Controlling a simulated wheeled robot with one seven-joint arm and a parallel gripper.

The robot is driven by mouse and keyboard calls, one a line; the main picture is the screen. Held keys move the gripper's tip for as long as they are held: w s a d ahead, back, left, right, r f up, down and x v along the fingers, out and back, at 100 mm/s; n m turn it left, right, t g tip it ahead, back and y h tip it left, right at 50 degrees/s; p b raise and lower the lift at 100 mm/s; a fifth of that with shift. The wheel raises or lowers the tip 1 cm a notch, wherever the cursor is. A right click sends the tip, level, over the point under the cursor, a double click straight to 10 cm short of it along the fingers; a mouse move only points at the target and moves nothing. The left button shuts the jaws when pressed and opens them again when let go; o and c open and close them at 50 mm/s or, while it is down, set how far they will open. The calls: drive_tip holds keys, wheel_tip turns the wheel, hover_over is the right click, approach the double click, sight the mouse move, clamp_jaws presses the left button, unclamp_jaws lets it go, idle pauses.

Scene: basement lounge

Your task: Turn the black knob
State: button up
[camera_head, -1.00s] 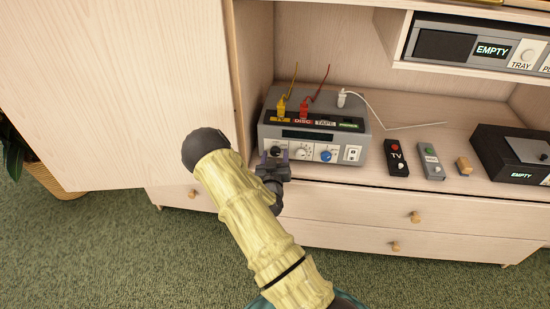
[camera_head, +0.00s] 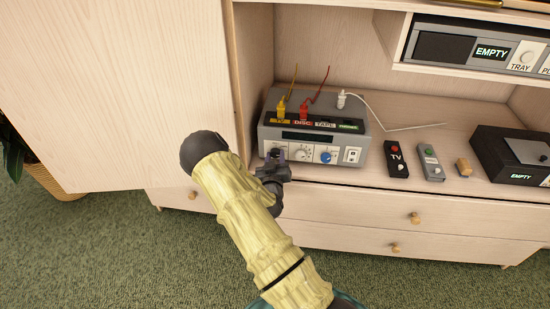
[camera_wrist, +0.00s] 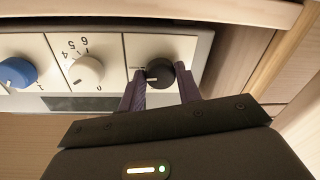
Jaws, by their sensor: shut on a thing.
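The black knob (camera_wrist: 159,73) is at one end of the front panel of a grey box (camera_head: 357,140). In the wrist view it sits between the two purple-grey fingers of my gripper (camera_wrist: 161,88). The fingers are shut on its sides. A short light mark shows on the knob's face. In the head view my gripper (camera_head: 272,163) is at the box's lower left front and hides part of the knob.
Beside the black knob are a white numbered knob (camera_wrist: 87,72) and a blue knob (camera_wrist: 17,72). Yellow (camera_head: 282,108) and red (camera_head: 305,109) plugs stand on the box. A TV remote (camera_head: 396,160) and a grey remote (camera_head: 430,160) lie to the right. A cabinet wall is close on the left.

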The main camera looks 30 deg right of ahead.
drive_tip(key=n+p, duration=0.1)
drive_tip(key=n, duration=0.2)
drive_tip(key=shift+a+n+g, duration=0.1)
drive_tip(key=shift+n+g, duration=0.2)
drive_tip(key=n, duration=0.4)
drive_tip(key=shift+n+p, duration=0.3)
drive_tip(key=shift+p, duration=0.1)
drive_tip(key=n, duration=0.4)
drive_tip(key=shift+g, duration=0.3)
drive_tip(key=shift+n+h, duration=0.3)
drive_tip(key=shift+n, duration=1.7)
drive_tip(key=o, duration=1)
drive_tip(key=shift+r, duration=0.1)
drive_tip(key=p+v, duration=0.2)
drive_tip(key=v, duration=1.5)
